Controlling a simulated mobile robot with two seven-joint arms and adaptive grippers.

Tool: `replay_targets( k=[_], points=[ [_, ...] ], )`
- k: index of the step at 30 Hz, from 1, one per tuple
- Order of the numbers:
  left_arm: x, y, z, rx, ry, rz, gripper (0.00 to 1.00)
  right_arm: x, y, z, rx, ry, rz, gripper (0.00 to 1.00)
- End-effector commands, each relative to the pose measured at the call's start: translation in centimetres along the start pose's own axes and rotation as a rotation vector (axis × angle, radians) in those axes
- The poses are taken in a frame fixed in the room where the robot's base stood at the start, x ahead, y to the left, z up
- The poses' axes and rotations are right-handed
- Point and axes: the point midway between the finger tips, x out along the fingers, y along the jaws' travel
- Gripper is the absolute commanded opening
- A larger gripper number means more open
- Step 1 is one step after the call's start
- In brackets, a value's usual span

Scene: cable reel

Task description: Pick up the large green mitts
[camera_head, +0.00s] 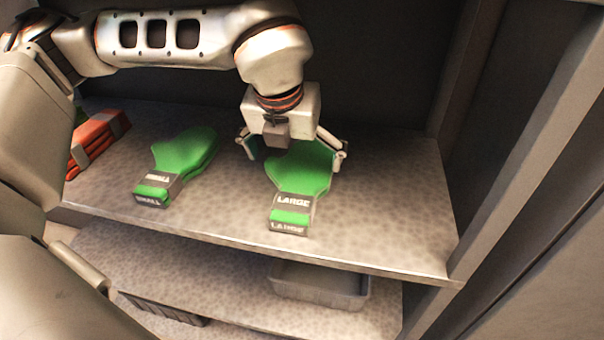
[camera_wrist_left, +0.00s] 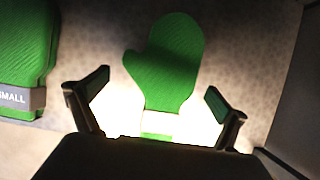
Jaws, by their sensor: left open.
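The large green mitts (camera_head: 300,179) lie flat on the upper shelf, with a grey band marked "LARGE" around their cuff end, which faces the shelf's front edge. My left gripper (camera_head: 293,155) is open above them, with one finger on each side. In the left wrist view the large mitts (camera_wrist_left: 172,65) lie between and beyond the two spread fingers (camera_wrist_left: 158,108), and the cuff is washed out by bright light. I cannot tell the exact height of the fingers over the shelf. My right gripper is not in view.
Small green mitts (camera_head: 184,153) with a "SMALL" band lie to the left on the upper shelf (camera_head: 395,215). Red-orange folded items (camera_head: 92,145) lie at its far left. An upright post (camera_head: 457,120) bounds the right side. A grey bin (camera_head: 320,285) stands on the lower shelf.

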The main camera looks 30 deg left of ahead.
Motion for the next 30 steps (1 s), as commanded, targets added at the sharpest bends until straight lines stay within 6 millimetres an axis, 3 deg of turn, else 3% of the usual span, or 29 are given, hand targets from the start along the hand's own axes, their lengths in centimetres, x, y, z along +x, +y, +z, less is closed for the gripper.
replay_targets(
  k=[7,15,18,19,30],
  points=[
    [3.5,0.1,-0.1,-0.002,0.005,0.001,1.0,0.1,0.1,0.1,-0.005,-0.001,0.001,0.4],
    [3.9,0.0,0.0,-0.002,0.001,-0.001,1.0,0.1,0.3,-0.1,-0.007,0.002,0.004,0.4],
    [3.9,0.0,-0.1,-0.001,0.001,0.0,0.74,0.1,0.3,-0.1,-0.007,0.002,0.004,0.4],
    [3.9,0.0,-0.1,-0.001,0.001,0.0,0.71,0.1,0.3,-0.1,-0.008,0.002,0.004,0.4],
    [3.7,0.0,0.2,-0.002,0.0,-0.001,0.7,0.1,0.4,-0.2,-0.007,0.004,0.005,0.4]
  ],
)
